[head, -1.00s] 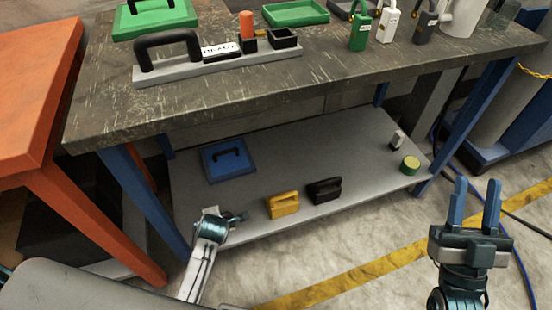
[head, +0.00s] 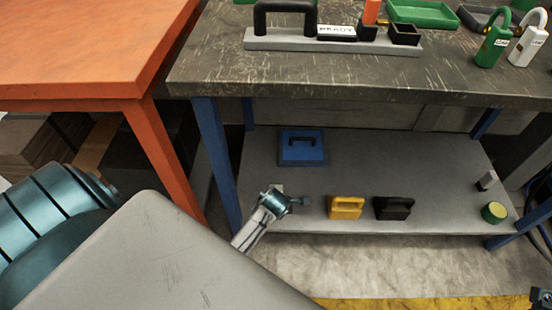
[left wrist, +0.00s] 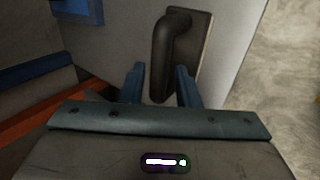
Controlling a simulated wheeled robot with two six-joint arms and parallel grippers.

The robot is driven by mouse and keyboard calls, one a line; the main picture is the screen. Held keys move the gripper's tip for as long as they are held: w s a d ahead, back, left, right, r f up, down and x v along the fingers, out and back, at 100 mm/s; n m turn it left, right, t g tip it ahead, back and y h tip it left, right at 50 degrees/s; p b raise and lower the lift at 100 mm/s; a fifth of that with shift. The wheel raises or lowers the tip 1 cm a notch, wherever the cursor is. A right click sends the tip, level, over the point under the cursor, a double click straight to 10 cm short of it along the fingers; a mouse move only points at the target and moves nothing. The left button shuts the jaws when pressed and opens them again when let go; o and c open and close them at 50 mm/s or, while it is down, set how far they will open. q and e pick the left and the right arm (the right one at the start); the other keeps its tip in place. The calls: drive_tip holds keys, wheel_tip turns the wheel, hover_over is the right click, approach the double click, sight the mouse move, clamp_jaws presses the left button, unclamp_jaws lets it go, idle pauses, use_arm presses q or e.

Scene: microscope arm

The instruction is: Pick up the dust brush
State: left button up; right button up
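In the left wrist view, a dark curved handle on a thin dark block, apparently the dust brush (left wrist: 162,62), lies on the grey shelf near its front edge. My left gripper (left wrist: 161,84) is open, with its two blue fingers on either side of the handle's near end. I cannot tell whether they touch it. Only a dark bit of my right gripper (head: 541,298) shows at the lower right corner.
The shelf (head: 400,160) also holds a blue case (head: 302,147), a yellow block (head: 346,207), a black block (head: 394,208) and a green-yellow cylinder (head: 494,212). The worktop (head: 330,75) overhangs it. Blue legs and an orange table (head: 90,50) stand at the left.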

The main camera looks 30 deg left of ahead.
use_arm(q)
drive_tip(key=x, duration=0.3)
drive_tip(key=shift+d+b, duration=0.1)
drive_tip(key=shift+b, duration=0.25)
drive_tip(key=shift+w+f, duration=0.1)
drive_tip(key=shift+f, duration=0.1)
drive_tip(key=shift+c, duration=0.4)
clamp_jaws()
drive_tip(key=shift+r, duration=0.15)
